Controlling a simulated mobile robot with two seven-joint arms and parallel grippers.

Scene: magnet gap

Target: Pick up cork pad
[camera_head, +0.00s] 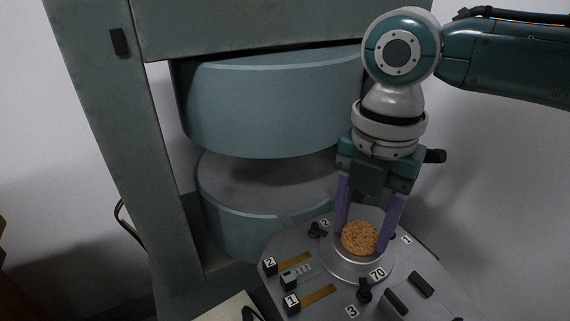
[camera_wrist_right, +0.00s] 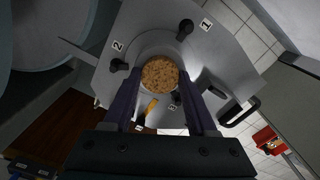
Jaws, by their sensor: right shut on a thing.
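The cork pad (camera_head: 360,238) is a round, speckled brown disc at the round metal holder (camera_head: 357,268) on the grey panel. It also shows in the right wrist view (camera_wrist_right: 160,74), between the fingers. My right gripper (camera_head: 364,240) points down with its purple fingers on either side of the pad, shut on it. I cannot tell whether the pad is clear of the holder. My left gripper is in neither view.
Labelled black knobs, such as the one by label 3 (camera_head: 364,290), stand around the holder. Two big blue-grey magnet discs (camera_head: 270,105) face each other behind, with a gap between them. A grey frame post (camera_head: 120,130) rises at the left.

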